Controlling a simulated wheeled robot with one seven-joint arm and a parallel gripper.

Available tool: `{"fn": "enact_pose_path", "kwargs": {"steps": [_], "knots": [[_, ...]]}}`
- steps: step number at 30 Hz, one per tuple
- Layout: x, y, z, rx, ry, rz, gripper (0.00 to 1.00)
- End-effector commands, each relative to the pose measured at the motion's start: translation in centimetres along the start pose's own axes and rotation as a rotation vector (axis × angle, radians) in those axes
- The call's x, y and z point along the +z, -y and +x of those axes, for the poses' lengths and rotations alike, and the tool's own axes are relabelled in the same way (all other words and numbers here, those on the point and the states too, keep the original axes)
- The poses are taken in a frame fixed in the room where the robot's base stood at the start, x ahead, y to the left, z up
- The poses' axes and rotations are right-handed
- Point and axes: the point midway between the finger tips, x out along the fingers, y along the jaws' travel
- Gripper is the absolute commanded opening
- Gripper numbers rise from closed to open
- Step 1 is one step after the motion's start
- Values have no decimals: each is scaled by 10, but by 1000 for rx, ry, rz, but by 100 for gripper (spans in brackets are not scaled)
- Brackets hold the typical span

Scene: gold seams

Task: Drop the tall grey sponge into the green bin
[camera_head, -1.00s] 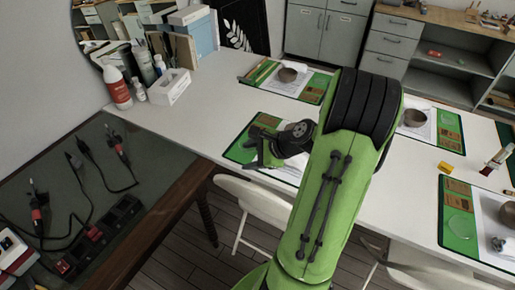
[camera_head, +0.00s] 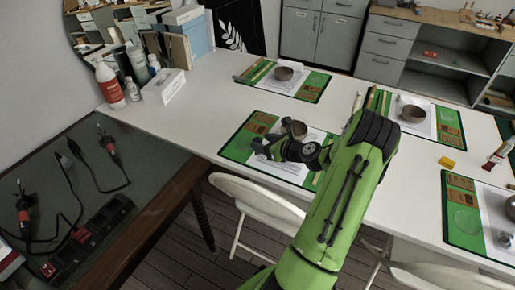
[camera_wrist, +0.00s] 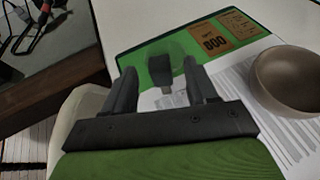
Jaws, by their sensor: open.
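My gripper (camera_head: 258,147) is open above the near middle place mat (camera_head: 234,152), beside a brown bowl (camera_head: 296,127). In the wrist view its two fingers (camera_wrist: 160,78) point toward the mat's green left part. A small dark grey block (camera_wrist: 160,70) with a lighter lower end shows in the gap between the fingers. I cannot tell whether it is the tall grey sponge or whether a finger touches it. The bowl shows at the right of the wrist view (camera_wrist: 285,80). I see no green bin in these frames.
The white table (camera_head: 200,100) holds several green mats with bowls. Bottles (camera_head: 110,85) and a white box (camera_head: 163,87) stand at its back left. A dark bench (camera_head: 130,215) with cabled tools is at left. A white chair (camera_head: 255,200) stands at the near edge.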

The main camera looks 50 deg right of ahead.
Motion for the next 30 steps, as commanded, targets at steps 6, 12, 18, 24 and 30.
{"fn": "enact_pose_path", "kwargs": {"steps": [6,12,18,24,30], "knots": [[-4,-1,36,2,0,-3,57],[-3,-1,37,0,-2,-1,57],[-3,-1,37,1,-2,-1,30],[-3,-1,37,1,-2,-1,0],[-1,-1,36,0,-1,-2,0]]}}
